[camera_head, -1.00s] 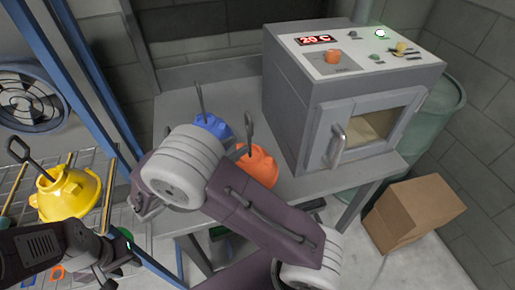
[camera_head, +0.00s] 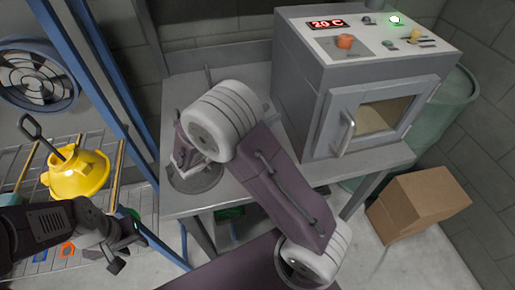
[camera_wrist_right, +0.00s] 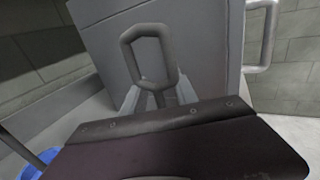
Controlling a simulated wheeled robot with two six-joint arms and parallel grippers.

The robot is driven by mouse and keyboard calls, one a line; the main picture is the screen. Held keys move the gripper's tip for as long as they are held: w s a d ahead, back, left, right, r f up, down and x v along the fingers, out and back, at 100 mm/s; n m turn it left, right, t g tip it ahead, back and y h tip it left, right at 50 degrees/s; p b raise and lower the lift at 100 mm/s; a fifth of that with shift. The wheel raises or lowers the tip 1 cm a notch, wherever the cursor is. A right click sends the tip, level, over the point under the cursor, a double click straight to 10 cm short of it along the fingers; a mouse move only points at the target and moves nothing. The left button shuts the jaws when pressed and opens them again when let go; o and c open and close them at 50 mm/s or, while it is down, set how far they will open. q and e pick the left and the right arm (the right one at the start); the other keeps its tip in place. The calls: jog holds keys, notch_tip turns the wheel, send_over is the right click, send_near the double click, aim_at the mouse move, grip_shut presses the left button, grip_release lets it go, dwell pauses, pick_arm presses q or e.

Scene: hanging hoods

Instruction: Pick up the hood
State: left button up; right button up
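A yellow hood (camera_head: 80,176) with a dark looped handle sits on the wire rack at the left. My right arm covers most of the grey table's middle, so the blue and orange hoods are hidden in the head view. One thin handle (camera_head: 208,74) shows above the arm. In the right wrist view, a dark looped handle (camera_wrist_right: 124,52) stands upright, its stem between the light fingers of my right gripper (camera_wrist_right: 158,96), which look apart. A bit of the blue hood (camera_wrist_right: 38,162) shows at lower left. My left gripper (camera_head: 128,243) is open and empty below the yellow hood.
A grey oven (camera_head: 350,95) with a door handle stands on the table (camera_head: 185,92), right of my right arm. A round dark plate (camera_head: 196,183) lies at the table's front left. A blue post (camera_head: 110,100) separates the rack and table. A cardboard box (camera_head: 418,200) stands on the floor.

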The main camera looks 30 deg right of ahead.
grip_shut()
jog(key=shift+a, duration=0.1)
dwell(1.2)
